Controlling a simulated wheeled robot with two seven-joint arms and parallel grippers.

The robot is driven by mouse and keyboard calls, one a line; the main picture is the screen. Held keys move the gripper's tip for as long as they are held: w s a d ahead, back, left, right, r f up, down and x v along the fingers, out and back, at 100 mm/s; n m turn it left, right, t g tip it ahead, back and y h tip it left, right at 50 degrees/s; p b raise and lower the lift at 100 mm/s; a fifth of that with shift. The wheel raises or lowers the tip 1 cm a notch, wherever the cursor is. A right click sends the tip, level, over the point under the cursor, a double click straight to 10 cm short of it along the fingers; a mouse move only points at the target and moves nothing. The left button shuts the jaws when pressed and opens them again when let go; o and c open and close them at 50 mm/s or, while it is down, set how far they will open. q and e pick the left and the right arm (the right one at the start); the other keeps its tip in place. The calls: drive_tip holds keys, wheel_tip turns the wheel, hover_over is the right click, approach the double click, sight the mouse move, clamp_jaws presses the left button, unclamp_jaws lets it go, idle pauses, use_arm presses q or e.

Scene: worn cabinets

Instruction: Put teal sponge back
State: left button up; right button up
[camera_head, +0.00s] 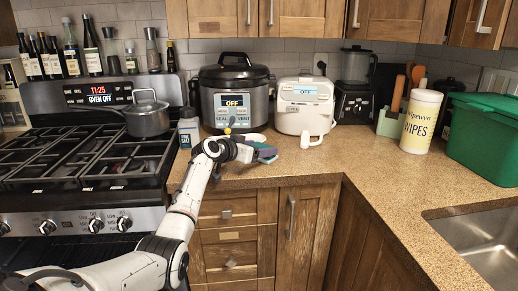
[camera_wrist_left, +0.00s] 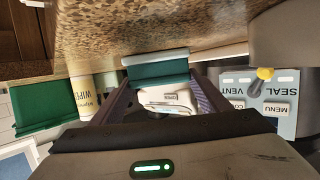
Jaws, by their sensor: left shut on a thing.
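My left gripper (camera_head: 258,153) reaches in over the counter in front of the pressure cooker and is shut on the teal sponge (camera_head: 268,159). In the left wrist view the sponge (camera_wrist_left: 158,72) is a dark green-teal block with a paler layer, held crosswise between the two fingertips. It is close to the speckled countertop (camera_wrist_left: 190,25); whether it touches it I cannot tell. My right gripper is not in view.
Behind the gripper stand a pressure cooker (camera_head: 232,92) and a white appliance (camera_head: 303,105). A salt container (camera_head: 188,128) is to the left, beside the stove (camera_head: 80,165). A wipes canister (camera_head: 421,122), green bin (camera_head: 485,140) and sink (camera_head: 485,245) are to the right.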

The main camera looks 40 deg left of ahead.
use_arm(q)
drive_tip(key=o, duration=1.1)
drive_tip(key=shift+o, duration=0.2)
drive_tip(key=shift+r, duration=0.1)
drive_tip(key=v, duration=1.2)
